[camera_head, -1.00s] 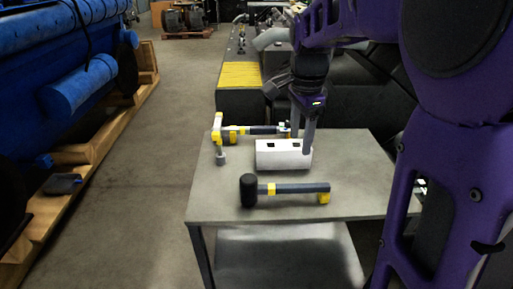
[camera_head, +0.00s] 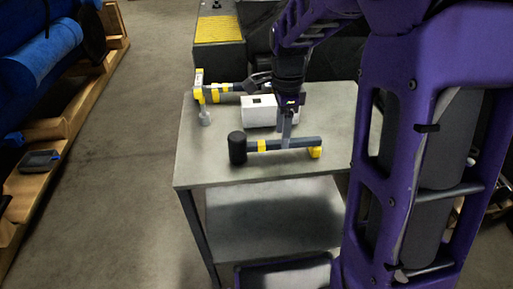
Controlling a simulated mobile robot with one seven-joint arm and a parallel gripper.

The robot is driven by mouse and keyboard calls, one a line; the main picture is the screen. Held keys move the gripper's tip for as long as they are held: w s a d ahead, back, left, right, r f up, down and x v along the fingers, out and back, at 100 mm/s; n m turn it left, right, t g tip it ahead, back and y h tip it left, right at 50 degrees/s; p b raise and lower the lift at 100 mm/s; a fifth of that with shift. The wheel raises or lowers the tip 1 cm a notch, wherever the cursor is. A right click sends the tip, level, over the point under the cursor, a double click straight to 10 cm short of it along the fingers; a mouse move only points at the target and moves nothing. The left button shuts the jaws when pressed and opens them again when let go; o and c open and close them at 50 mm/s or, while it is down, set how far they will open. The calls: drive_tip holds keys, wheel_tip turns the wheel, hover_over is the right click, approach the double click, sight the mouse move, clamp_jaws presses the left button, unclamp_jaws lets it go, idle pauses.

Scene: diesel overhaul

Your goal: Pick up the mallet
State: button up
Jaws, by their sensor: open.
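The mallet (camera_head: 273,146) lies on the grey table (camera_head: 203,171). Its black head is at the left, and its grey handle with yellow bands points right. My gripper (camera_head: 286,141) is open and points down over the middle of the handle. Its fingers overlap the handle in this view. I cannot tell whether they touch it or how far they reach around it.
A white block (camera_head: 259,112) with dark square openings sits just behind the mallet. A yellow and grey clamp (camera_head: 204,93) lies at the table's back left. Open floor (camera_head: 120,150) runs along the left, beside a blue engine on wooden beams (camera_head: 85,60).

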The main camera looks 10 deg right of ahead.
sight(276, 144)
drive_tip(key=f, duration=0.2)
drive_tip(key=f+b, duration=0.1)
drive_tip(key=f, duration=0.2)
drive_tip(key=shift+w+d+f, duration=0.1)
drive_tip(key=shift+w+f, duration=0.25)
drive_tip(key=shift+f, duration=0.05)
clamp_jaws()
drive_tip(key=shift+r, duration=0.1)
idle(1.0)
